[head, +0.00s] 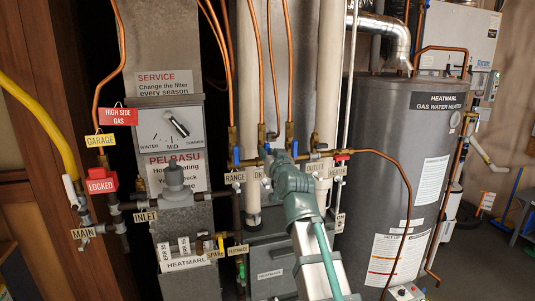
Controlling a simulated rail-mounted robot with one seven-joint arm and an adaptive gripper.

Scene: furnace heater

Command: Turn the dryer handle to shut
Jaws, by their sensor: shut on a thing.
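My gripper (268,153) is at the gas manifold, beside the partly covered tag (266,172) that starts with "DR". Its fingers are closed at the valve there, on the dryer handle. The handle is mostly hidden behind my gripper and wrist, so its angle cannot be told. A blue handle (294,149) shows just right of my gripper. Another blue handle (236,155) stands upright above the RANGE tag (235,177).
A red handle (342,157) is to the right, near the OUTLET tag (315,167). Copper pipes (272,75) rise close around the manifold. A grey water heater (400,170) stands on the right. The LOCKED red valve cover (101,180) is at left.

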